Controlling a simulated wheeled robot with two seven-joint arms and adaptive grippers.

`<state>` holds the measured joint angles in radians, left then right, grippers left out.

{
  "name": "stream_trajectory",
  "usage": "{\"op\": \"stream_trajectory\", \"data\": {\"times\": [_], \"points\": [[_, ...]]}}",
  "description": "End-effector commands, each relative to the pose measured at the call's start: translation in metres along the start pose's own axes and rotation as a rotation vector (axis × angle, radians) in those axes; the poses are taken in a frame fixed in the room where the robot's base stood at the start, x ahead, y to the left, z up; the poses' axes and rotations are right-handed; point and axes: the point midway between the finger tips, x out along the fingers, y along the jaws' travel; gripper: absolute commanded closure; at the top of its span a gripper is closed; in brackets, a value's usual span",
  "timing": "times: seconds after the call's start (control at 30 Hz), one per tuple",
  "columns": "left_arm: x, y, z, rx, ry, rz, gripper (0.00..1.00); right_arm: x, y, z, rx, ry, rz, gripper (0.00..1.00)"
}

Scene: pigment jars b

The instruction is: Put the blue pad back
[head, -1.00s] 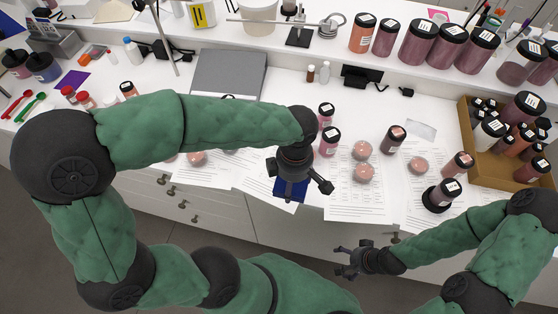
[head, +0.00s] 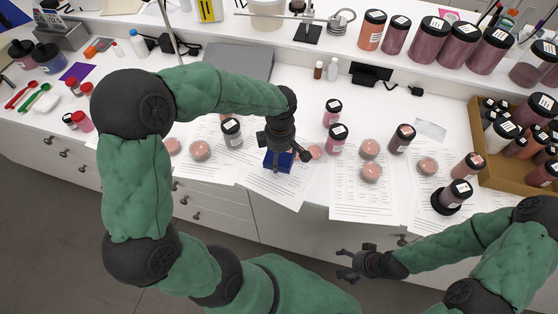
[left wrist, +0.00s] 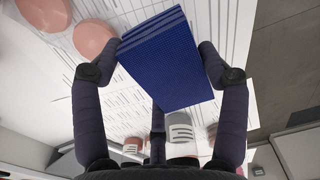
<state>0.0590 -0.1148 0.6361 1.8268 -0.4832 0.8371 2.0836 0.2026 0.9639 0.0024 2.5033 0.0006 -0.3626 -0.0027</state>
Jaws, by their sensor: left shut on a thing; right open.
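The blue pad (head: 279,162) is a small dark blue block with layered edges. My left gripper (head: 284,147) is shut on it, above the white papers near the front edge of the counter. In the left wrist view the pad (left wrist: 170,62) sits between the two fingers (left wrist: 163,50), tilted in the picture. I cannot tell the gap between pad and paper. My right gripper (head: 346,264) is open and empty, in front of the counter.
Pink discs (head: 200,150) lie left of the pad, with a jar (head: 231,132) beside them. More jars (head: 337,138) and pink discs (head: 371,172) stand to its right. A grey flat panel (head: 230,62) lies behind. A cardboard tray (head: 484,135) with several jars is at the right.

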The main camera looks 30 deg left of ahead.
Motion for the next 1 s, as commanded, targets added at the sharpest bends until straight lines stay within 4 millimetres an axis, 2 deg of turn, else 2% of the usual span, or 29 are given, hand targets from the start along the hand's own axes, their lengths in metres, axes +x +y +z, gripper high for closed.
{"op": "stream_trajectory", "data": {"times": [0.1, 0.3, 0.7, 0.73, 0.8, 1.0], "points": [[0.012, 0.005, -0.005, -0.001, 0.001, -0.003, 0.57, 0.003, 0.001, 0.000, 0.000, 0.000, 0.000, 0.14], [0.038, 0.004, -0.004, 0.001, 0.000, -0.003, 0.57, 0.009, 0.003, 0.000, 0.000, 0.000, 0.000, 0.14], [0.042, 0.005, -0.003, 0.001, 0.000, -0.001, 0.57, 0.012, 0.004, -0.001, 0.000, 0.000, 0.000, 0.14], [0.042, 0.005, -0.003, 0.001, 0.000, -0.001, 0.20, 0.012, 0.004, -0.001, 0.000, 0.000, 0.000, 0.14], [0.041, 0.005, -0.003, 0.001, 0.000, -0.001, 0.02, 0.011, 0.004, 0.000, 0.000, 0.000, 0.000, 0.14], [0.041, 0.005, -0.003, 0.001, 0.000, -0.001, 0.02, 0.011, 0.004, -0.001, 0.000, 0.000, 0.000, 0.14]]}}
